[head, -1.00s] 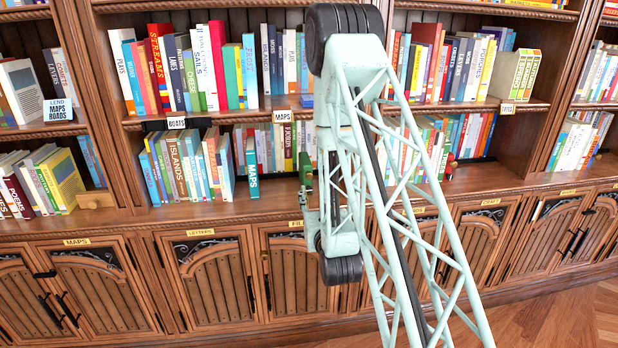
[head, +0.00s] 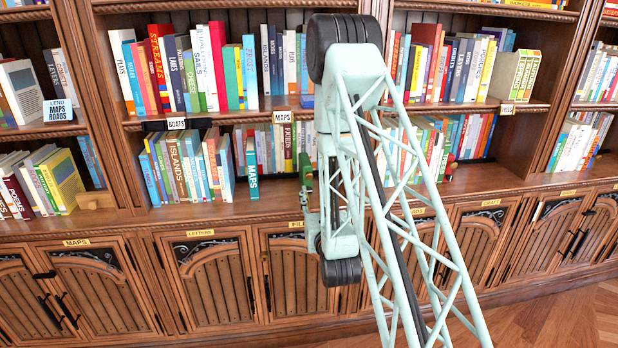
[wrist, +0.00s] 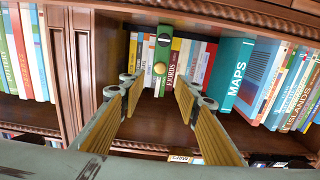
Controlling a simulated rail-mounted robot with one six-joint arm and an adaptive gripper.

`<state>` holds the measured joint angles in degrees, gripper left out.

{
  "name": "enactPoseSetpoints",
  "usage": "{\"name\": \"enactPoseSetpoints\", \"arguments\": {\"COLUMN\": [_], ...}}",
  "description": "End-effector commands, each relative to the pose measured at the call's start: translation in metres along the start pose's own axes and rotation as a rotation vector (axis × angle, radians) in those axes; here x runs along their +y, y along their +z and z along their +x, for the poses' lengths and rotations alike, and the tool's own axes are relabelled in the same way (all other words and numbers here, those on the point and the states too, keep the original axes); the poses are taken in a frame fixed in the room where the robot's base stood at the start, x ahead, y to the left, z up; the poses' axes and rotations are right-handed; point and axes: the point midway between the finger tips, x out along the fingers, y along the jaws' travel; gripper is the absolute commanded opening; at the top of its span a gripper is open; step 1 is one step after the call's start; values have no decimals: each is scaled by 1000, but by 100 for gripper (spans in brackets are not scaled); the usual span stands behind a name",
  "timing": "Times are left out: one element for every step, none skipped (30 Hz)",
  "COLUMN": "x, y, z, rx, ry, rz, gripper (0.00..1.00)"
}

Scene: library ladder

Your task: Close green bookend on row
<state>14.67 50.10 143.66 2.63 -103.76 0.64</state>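The green bookend (wrist: 163,48) stands upright on the shelf in the wrist view, with a dark round spot and a yellow knob on its face. It shows small in the head view (head: 305,168), partly beside my arm. My gripper (wrist: 160,92) is open, its two yellow-padded fingers spread wide with nothing between them. The bookend lies ahead of the fingertips, in line with the gap, and looks apart from them. The row of books (wrist: 203,60) stands beside and behind it. In the head view my gripper (head: 305,200) is small and partly hidden.
A teal MAPS book (wrist: 236,72) stands near one finger, with leaning books (wrist: 290,85) beyond it. A wooden upright (wrist: 88,55) borders the bay on the other side. Shelf boards bound the opening above and below. Bare shelf lies around the fingertips.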

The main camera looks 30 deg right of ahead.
Motion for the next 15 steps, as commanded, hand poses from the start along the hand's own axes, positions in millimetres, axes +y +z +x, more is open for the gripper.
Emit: {"name": "enactPoseSetpoints", "arguments": {"x": [0,0,0,0,0,0,0,0,0,0,0,0,0,0,0], "y": [-1,-1,-1,-1,-1,-1,-1,-1,-1,-1,-1,0,0,0,0], "z": [5,8,13,16,20,25,29,32,38,42,46,51,55,59,64], "rx": [2,3,3,3,3,3,3,3,3,3,3,2,2,3,2], "ry": [0,0,0,0,0,0,0,0,0,0,0,0,0,0,0], "rz": [0,0,0,0,0,0,0,0,0,0,0,0,0,0,0], "gripper": [30,30,30,30,30,30,30,30,30,30,30,30,30,30,30]}}
